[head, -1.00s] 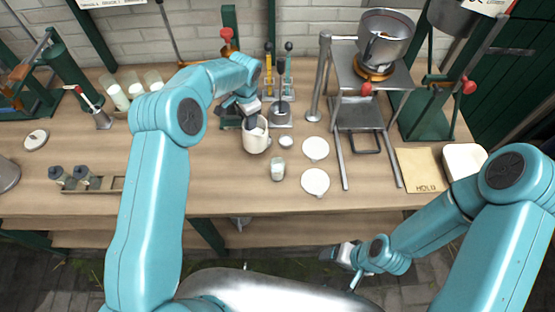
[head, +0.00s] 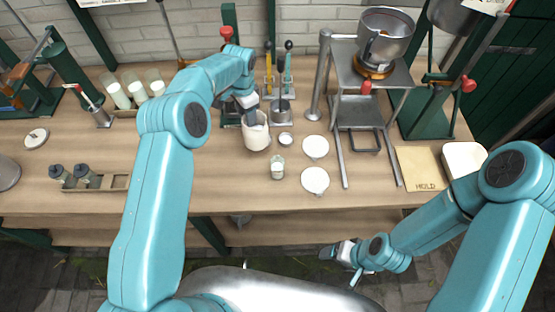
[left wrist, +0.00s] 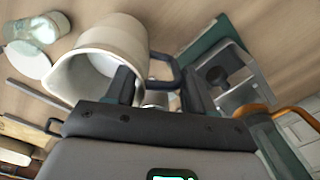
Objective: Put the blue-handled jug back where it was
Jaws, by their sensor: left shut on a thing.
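The blue-handled jug (head: 257,137) is cream white and stands near the middle of the bench in the head view, or just above it; I cannot tell which. In the left wrist view the jug (left wrist: 118,42) has its wide mouth towards the camera, and its dark blue handle (left wrist: 162,66) runs between the fingers. My left gripper (head: 249,115) is shut on that handle, behind the jug; its fingers also show in the left wrist view (left wrist: 158,84). My right gripper (head: 334,252) hangs in front of the bench, away from the jug; its jaw opening is unclear.
A small glass jar (head: 277,168), a small white lid (head: 285,139) and white discs (head: 315,147) (head: 315,181) lie close to the jug. A tool stand (head: 282,110) is behind it. A metal stand with a pot (head: 386,40) is to the right.

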